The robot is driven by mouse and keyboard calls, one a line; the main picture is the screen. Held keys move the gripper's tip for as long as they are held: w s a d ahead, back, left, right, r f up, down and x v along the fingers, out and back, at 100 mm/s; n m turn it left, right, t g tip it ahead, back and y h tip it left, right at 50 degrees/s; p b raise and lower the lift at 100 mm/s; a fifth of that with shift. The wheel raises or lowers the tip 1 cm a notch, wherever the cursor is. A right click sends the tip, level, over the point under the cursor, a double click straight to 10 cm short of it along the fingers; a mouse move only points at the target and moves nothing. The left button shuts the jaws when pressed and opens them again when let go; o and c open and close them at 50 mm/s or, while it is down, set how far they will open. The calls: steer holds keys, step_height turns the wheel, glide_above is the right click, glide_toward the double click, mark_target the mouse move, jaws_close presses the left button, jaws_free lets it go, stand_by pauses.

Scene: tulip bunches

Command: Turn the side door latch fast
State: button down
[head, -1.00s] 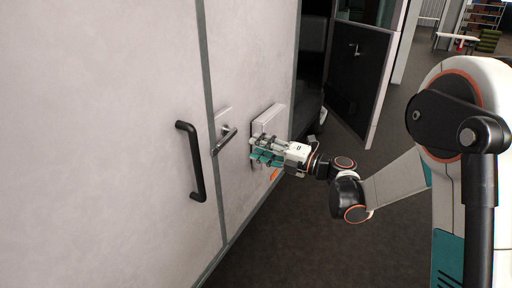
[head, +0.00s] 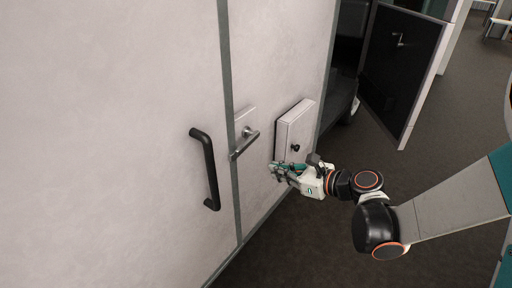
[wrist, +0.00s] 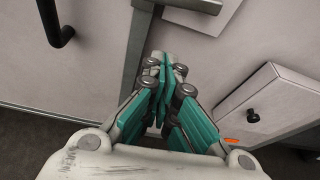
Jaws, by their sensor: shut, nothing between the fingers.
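The metal lever latch (head: 244,145) sits on a pale plate on the white side door, beside a grey vertical strip. In the wrist view the lever (wrist: 195,5) shows at the top edge, beyond my fingers. My gripper (head: 274,170) is shut and empty, with its teal fingers together. It is to the right of the lever and lower, just under the wall box, and apart from the lever. In the wrist view my gripper (wrist: 165,70) points toward the grey strip. Whether the fingertips touch the door surface I cannot tell.
A white box (head: 296,122) with a black knob (head: 296,148) is mounted right of the lever, close above my gripper. A black bar handle (head: 208,170) is left of the lever. A dark open door (head: 402,70) stands at the back right. Dark floor is clear below.

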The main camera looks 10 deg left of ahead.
steer(key=b+x, duration=0.3)
steer(key=x, duration=0.7)
steer(key=shift+n, duration=0.3)
steer(key=r, duration=0.4)
steer(key=shift+s+a, duration=0.15)
steer(key=shift+s, duration=0.15)
steer(key=shift+a+r+p, duration=0.15)
steer(key=shift+r+p, duration=0.3)
steer(key=shift+r, duration=0.35)
